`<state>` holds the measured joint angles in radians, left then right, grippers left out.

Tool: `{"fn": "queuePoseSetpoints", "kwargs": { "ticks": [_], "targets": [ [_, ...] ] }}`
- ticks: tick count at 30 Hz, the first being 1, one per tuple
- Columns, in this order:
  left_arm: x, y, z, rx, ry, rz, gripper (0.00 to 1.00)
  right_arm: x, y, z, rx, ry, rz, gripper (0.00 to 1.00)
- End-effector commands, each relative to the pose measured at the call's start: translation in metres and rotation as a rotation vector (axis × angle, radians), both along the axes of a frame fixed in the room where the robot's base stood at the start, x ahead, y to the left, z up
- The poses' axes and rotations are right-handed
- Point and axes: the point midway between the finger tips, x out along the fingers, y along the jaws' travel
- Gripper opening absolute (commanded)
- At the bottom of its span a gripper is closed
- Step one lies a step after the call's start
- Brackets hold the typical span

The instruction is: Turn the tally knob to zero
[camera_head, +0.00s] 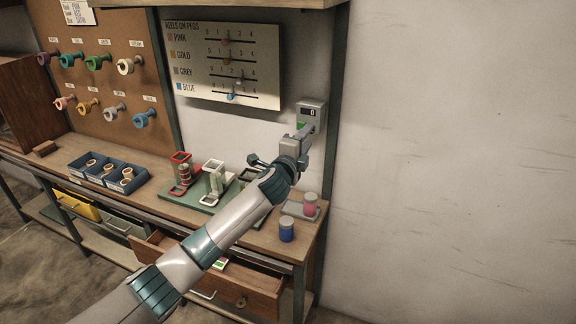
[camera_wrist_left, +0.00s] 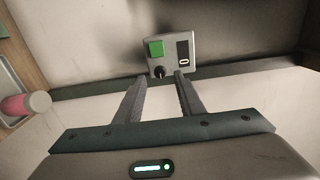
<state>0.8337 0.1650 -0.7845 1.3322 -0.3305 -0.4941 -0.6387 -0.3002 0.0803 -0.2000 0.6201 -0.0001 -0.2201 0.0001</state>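The tally box (camera_head: 312,108) is a small grey unit on the wall, right of the board. In the head view its dark display reads what looks like 0. In the left wrist view the box (camera_wrist_left: 180,47) shows a green square, a dark display (camera_wrist_left: 184,52) and a small black knob (camera_wrist_left: 160,71) at its lower edge. My left gripper (camera_head: 303,129) is just in front of the box; in the left wrist view its fingers (camera_wrist_left: 160,82) are apart, with the knob between or just beyond the tips. Contact cannot be told. My right gripper is not in view.
The workbench (camera_head: 235,231) below holds blue bins (camera_head: 131,187), a green tray with stands, a blue jar (camera_head: 287,231) and a pink jar (camera_head: 309,205). A wooden drawer (camera_head: 238,285) stands open. A reel board (camera_head: 229,62) hangs left of the box. Bare wall lies to the right.

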Motion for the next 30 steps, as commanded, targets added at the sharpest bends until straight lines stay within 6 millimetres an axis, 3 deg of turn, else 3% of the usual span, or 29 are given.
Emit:
{"fn": "queuePoseSetpoints", "kwargs": {
  "ticks": [24,30],
  "targets": [
    [-0.113,0.036,-0.002,0.001,-0.001,-0.002,0.35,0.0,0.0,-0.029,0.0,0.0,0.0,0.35],
    [-0.132,0.042,-0.001,0.0,0.0,-0.001,0.35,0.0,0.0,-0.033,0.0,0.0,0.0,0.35]
  ]
}}
